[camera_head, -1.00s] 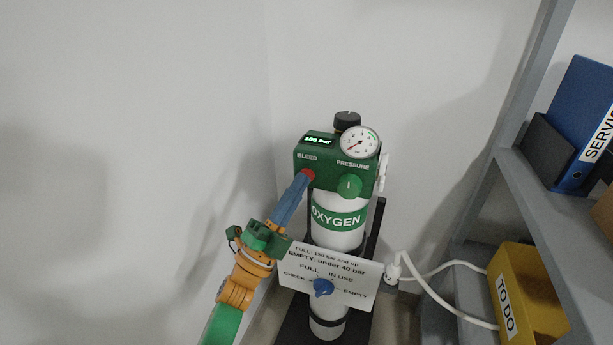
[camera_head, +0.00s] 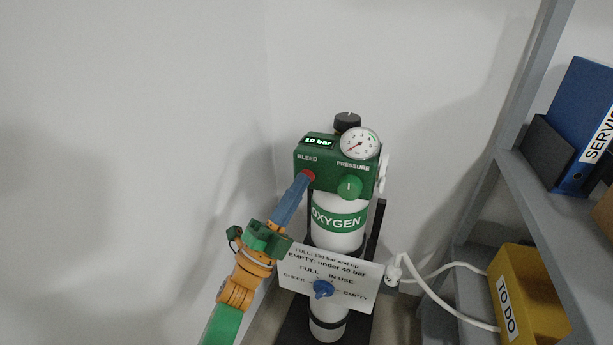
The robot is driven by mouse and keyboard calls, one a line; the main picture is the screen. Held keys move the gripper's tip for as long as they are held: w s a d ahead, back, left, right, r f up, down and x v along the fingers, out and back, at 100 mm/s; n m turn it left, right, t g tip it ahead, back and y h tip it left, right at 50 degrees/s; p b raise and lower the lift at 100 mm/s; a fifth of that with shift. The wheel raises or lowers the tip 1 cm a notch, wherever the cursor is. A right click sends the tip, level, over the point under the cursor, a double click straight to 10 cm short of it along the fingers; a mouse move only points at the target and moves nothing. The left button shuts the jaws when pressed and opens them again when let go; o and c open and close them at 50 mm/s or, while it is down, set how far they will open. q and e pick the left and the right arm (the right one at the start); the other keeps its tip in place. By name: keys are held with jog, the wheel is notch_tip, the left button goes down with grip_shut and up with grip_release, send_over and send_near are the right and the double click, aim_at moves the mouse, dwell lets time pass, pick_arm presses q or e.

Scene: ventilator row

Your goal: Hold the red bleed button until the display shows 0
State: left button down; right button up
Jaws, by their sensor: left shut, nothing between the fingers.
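The red bleed button (camera_head: 309,175) sits on the front of the green regulator block (camera_head: 331,178), under the word BLEED. The display (camera_head: 318,141) on top of the block reads "10 bar" in green digits. My left gripper (camera_head: 305,179) is shut, and its fingertips are at the red button, covering part of it. They appear to touch it. The block is on a white oxygen cylinder (camera_head: 338,232) with a green band. A round gauge (camera_head: 360,142) and a green pressure knob (camera_head: 349,187) are to the right of the button. My right gripper is out of view.
A white card (camera_head: 330,272) with a blue pointer knob (camera_head: 323,289) hangs on the cylinder. A grey shelf (camera_head: 555,215) at the right holds a blue binder (camera_head: 585,120) and a yellow bin (camera_head: 525,295). A white cable runs toward it. Bare wall is at the left.

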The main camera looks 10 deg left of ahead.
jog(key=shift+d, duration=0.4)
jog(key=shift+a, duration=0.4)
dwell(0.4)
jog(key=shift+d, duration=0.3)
pick_arm(q)
jog(key=shift+s+p, duration=0.35)
jog(key=shift+p, duration=0.05)
jog(key=shift+s+a, duration=0.1)
jog(key=shift+s, duration=0.25)
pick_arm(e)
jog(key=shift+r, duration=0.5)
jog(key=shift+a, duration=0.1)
